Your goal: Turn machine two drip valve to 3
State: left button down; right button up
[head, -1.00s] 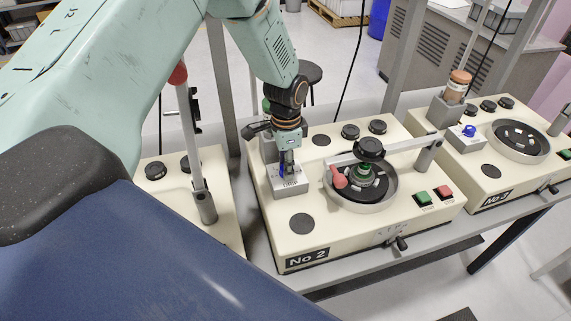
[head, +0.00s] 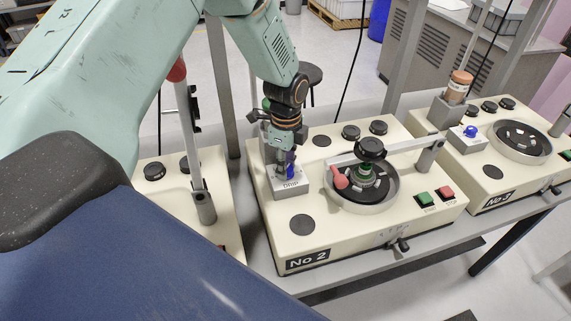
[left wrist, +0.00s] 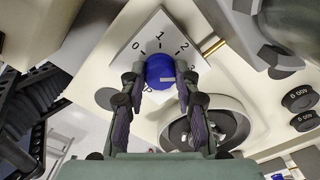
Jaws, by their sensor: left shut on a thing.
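My left gripper (head: 284,164) reaches down onto the drip valve of the machine marked No 2 (head: 307,259). It is shut on the blue drip knob (left wrist: 160,69), with one finger on each side. The left wrist view also shows the gripper (left wrist: 161,82). The knob sits on a grey dial plate (left wrist: 135,57) marked 0, 1, 2 and 3. In the head view the knob is mostly hidden by the fingers, above the block marked Drip (head: 291,188). My right gripper is not in view.
On machine two, a round pan (head: 345,199) with a red handle (head: 339,178) and a hinged arm (head: 405,146) stand right of the valve. Machine three (head: 493,200) is at the right. A red-topped upright lever (head: 187,120) stands on the machine at left.

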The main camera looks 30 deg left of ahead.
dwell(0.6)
pick_arm(q)
jog(key=c, duration=1.3)
grip_release()
jog(key=shift+c, duration=0.2)
jog(key=o, duration=0.4)
jog(key=shift+d, duration=0.15)
jog(key=shift+c, duration=0.2)
jog(key=shift+r, duration=0.3)
notch_tip(320, 180, up, 11)
jog(key=shift+r, duration=0.2)
